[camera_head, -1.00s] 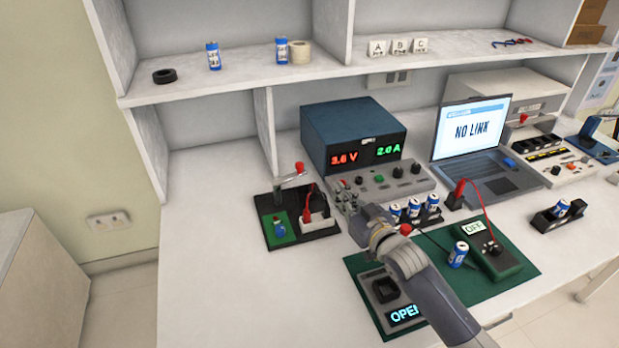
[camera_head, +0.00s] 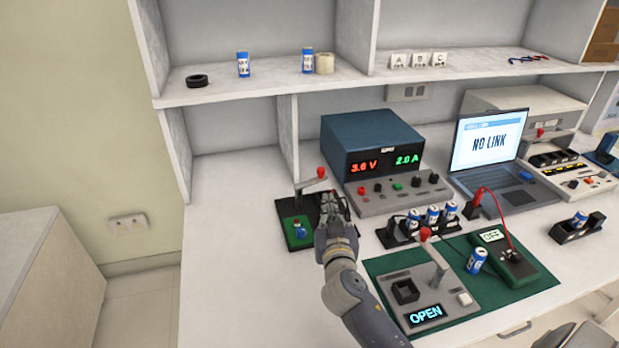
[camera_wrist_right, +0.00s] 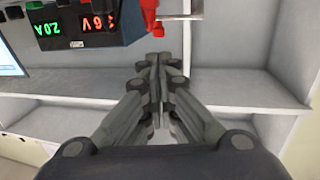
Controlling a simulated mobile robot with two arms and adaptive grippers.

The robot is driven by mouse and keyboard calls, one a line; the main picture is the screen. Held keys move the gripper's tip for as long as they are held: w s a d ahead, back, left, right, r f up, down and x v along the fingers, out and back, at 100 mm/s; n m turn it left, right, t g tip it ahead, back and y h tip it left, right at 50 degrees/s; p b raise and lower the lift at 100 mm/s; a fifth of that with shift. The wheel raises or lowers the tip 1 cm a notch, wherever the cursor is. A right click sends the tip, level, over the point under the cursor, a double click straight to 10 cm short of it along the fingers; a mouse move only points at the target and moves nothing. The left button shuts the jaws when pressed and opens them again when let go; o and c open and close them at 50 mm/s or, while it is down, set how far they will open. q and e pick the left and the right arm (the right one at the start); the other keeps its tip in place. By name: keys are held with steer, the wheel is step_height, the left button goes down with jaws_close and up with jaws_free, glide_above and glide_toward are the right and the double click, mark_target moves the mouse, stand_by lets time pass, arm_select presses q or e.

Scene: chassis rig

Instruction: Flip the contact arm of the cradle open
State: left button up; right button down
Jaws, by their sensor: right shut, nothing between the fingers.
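The cradle (camera_head: 285,215) is a dark base with a green plate and a blue part at the left of the bench. Its grey contact arm (camera_head: 308,183) ends in a red knob (camera_head: 321,172) and extends to the right above the base. My right gripper (camera_head: 333,206) is shut and empty, in front of the cradle's right part, which it hides. In the right wrist view, the shut fingertips (camera_wrist_right: 158,62) are just below a red part (camera_wrist_right: 150,12); I cannot tell whether they touch it. My left gripper is not in view.
A power supply (camera_head: 372,140) stands behind, right of the cradle. A rack of blue cells (camera_head: 430,217), a meter (camera_head: 505,255) and a box reading OPEN (camera_head: 405,291) with a red-knobbed lever are to the right. The bench left of the cradle is clear.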

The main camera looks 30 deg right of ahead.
stand_by(0.3)
steer(key=p, duration=0.2)
glide_toward(322, 174)
steer(key=x, duration=0.2)
steer(key=r+x, duration=0.1)
steer(key=x, duration=0.4)
steer(key=shift+a+r, duration=0.1)
steer(key=shift+r, duration=0.25)
steer(key=shift+w+f+n+y, duration=0.1)
steer(key=shift+w+n+y, duration=0.15)
steer(key=shift+n+y, duration=0.25)
steer(key=shift+w+d+t+y+b, duration=0.2)
steer(key=shift+d+t+y+b, duration=0.1)
steer(key=shift+t+y, duration=0.15)
steer(key=shift+s+a, duration=0.1)
